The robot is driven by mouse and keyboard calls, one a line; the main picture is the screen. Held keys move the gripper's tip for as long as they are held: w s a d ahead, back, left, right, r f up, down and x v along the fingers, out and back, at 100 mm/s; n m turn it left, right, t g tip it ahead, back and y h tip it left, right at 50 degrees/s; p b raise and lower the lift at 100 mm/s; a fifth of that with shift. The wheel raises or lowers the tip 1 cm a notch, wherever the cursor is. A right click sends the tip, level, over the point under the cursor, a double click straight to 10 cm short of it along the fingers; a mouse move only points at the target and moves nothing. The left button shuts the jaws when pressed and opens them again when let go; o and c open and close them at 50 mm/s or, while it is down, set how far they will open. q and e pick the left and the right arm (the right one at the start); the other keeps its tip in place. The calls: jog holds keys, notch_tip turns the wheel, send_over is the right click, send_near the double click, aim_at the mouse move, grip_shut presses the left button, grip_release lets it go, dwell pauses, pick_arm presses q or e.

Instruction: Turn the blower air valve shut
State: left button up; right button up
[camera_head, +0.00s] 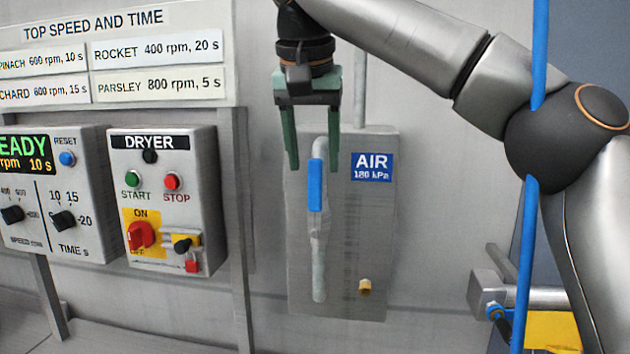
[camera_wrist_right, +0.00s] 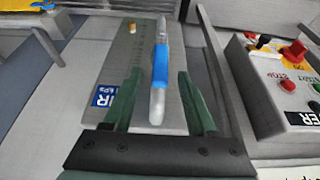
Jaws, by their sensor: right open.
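The air valve's blue handle (camera_head: 315,185) is upright, in line with the grey vertical pipe (camera_head: 319,265) on a metal panel (camera_head: 355,240) with a blue AIR 180 kPa label (camera_head: 372,167). My right gripper (camera_head: 313,168) has green fingers pointing down, open, one on each side of the pipe at the handle's height in the head view. In the right wrist view the blue handle (camera_wrist_right: 160,68) lies between and beyond the open fingertips (camera_wrist_right: 160,75). I cannot tell whether either finger touches it. My left gripper is not in view.
The dryer box (camera_head: 164,200) with buttons, a red switch and a small red padlock stands left of the panel. A control box with dials (camera_head: 50,190) is farther left. A blue vertical pole (camera_head: 527,230) and yellow-and-metal hardware (camera_head: 552,330) are at right.

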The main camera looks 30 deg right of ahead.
aim_at(314, 170)
jog(key=x, duration=0.5)
grip_shut()
dwell(0.4)
dwell(1.0)
